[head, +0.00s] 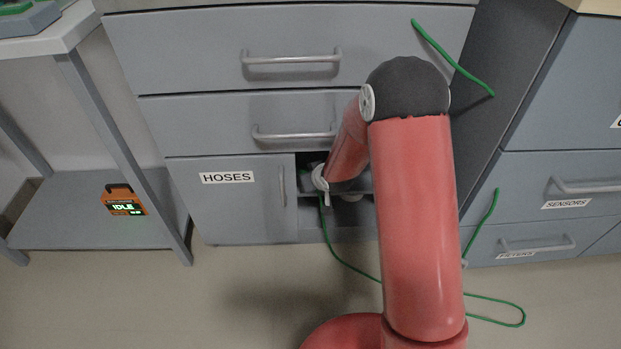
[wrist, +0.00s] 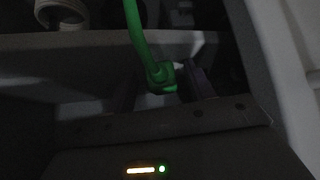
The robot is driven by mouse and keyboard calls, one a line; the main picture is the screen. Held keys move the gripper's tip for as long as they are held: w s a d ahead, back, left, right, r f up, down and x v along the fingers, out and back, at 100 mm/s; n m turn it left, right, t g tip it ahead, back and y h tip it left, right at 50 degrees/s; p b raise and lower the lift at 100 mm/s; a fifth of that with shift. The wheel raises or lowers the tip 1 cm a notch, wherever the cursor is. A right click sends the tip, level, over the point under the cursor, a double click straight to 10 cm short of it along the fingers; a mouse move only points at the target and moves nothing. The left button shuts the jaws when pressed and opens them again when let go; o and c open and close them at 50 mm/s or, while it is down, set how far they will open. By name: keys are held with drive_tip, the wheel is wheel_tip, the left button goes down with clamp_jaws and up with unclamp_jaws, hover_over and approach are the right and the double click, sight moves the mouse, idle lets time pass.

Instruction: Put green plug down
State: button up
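The green plug (wrist: 163,77) shows in the wrist view at the end of its green cable (wrist: 136,30), which comes down from the top of the picture. My gripper (wrist: 160,84) has its dark fingers on either side of the plug. The picture is too dark to tell whether they touch it. In the head view my arm reaches into the open compartment (head: 308,222) beside the HOSES door. My fingers and the plug are hidden there. The green cable (head: 345,264) hangs out of the compartment and runs across the floor.
The HOSES door (head: 232,205) is just left of the opening, with closed drawers (head: 290,75) above. A pale shelf edge (wrist: 90,45) and round pale parts (wrist: 62,12) lie behind the plug. A side table (head: 85,210) stands left and a drawer cabinet (head: 555,170) right.

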drive_tip(key=shift+r, duration=0.2)
drive_tip(key=p+v, duration=0.2)
drive_tip(key=v, duration=1)
